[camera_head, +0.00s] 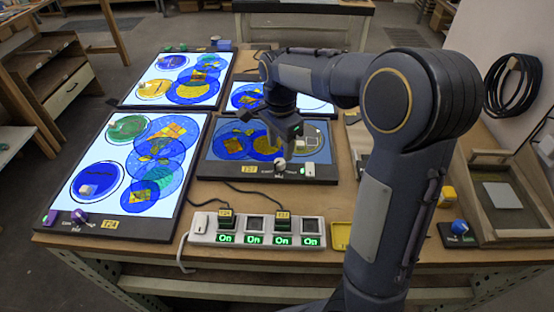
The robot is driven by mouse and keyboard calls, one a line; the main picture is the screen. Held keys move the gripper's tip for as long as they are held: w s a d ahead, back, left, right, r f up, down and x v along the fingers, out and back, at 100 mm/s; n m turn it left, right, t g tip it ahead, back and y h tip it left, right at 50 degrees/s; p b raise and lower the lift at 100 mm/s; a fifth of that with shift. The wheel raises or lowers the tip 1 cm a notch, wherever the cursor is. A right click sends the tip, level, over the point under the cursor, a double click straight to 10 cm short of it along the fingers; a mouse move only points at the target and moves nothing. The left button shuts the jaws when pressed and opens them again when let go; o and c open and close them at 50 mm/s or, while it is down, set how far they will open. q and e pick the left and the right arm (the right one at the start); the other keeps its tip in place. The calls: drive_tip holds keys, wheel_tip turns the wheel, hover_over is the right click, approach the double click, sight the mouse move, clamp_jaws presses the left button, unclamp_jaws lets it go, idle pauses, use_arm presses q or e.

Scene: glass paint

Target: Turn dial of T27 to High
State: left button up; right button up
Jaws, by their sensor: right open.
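A light panel (212,157) with a dimmer, blue-grey face lies in the middle of the table. Its yellow label (250,169) is small and seems to read T27. A pale dial (279,164) sits on its front edge beside a white switch (309,170). The dial's pointer and the scale marks are too small to read. My right gripper (291,146) is open and hangs over the panel, just behind the dial. It covers part of the coloured glass discs there. I cannot tell whether it touches anything. My left gripper is not in view.
More lit panels (155,65) lie behind. A power strip (205,228) with several green "On" displays is in front. A blue knob (460,227) and wooden tray (520,215) are at right.

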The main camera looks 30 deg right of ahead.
sight(280, 161)
wheel_tip(280, 161, down, 5)
drive_tip(key=shift+r, duration=0.1)
idle(0.3)
drive_tip(key=c, duration=1)
